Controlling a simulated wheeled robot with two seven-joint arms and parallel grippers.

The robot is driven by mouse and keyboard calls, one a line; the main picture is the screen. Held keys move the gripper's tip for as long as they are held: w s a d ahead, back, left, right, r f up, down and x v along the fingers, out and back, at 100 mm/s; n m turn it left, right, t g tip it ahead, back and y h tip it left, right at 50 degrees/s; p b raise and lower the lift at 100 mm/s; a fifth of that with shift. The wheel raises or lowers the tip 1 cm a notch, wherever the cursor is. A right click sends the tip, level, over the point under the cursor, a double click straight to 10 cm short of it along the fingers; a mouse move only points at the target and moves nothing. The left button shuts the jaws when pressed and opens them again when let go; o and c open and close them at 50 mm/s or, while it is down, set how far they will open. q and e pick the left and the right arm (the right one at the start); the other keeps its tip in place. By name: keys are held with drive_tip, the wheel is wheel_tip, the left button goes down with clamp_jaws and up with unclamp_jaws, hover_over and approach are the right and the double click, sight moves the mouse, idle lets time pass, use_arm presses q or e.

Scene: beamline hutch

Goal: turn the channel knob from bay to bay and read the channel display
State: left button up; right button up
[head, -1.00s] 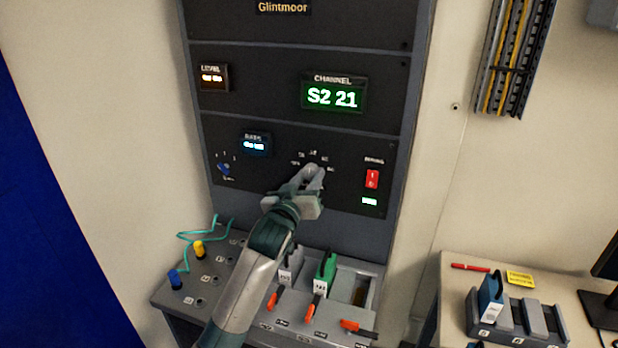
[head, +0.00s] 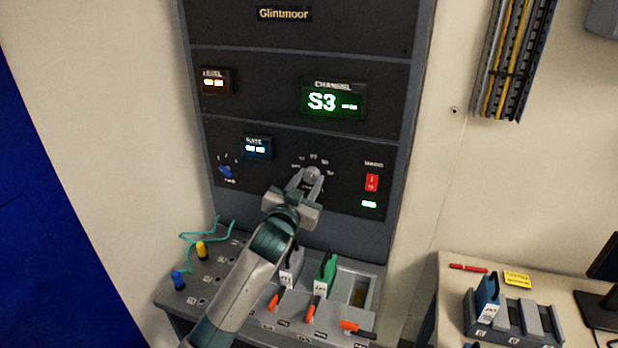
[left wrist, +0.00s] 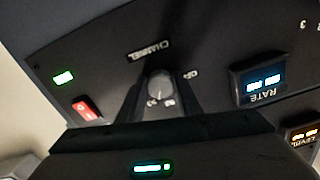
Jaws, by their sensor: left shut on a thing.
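The channel knob (head: 312,173) is a grey round knob on the lower black panel, with position marks around it. My left gripper (head: 309,180) is shut on it. In the left wrist view the knob (left wrist: 160,86) sits between the two dark fingers. The knob's pointer is too small to read for certain. The channel display (head: 334,101) is lit green and reads "S3" followed by dashes. My right gripper is in neither view.
A red rocker switch (head: 372,183) is right of the knob, the blue-lit rate display (head: 256,148) to its left. Below, a bench holds grey and green modules (head: 326,270) with orange levers. A side table (head: 450,290) stands right with a blue module (head: 489,299).

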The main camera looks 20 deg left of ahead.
use_arm(q)
drive_tip(key=shift+r+m+p, duration=0.1)
drive_tip(key=shift+m+p, duration=0.3)
drive_tip(key=shift+m, duration=0.8)
drive_tip(key=o, duration=0.9)
drive_tip(key=shift+o, duration=0.7)
drive_tip(key=shift+s+f+b, duration=0.2)
drive_tip(key=shift+s+b, duration=0.2)
drive_tip(key=shift+s, duration=0.45)
drive_tip(key=s+b, duration=0.4)
drive_tip(key=s, duration=1.1)
drive_tip(key=shift+s+a+b, duration=0.3)
drive_tip(key=shift+a, duration=0.05)
drive_tip(key=shift+r, duration=0.1)
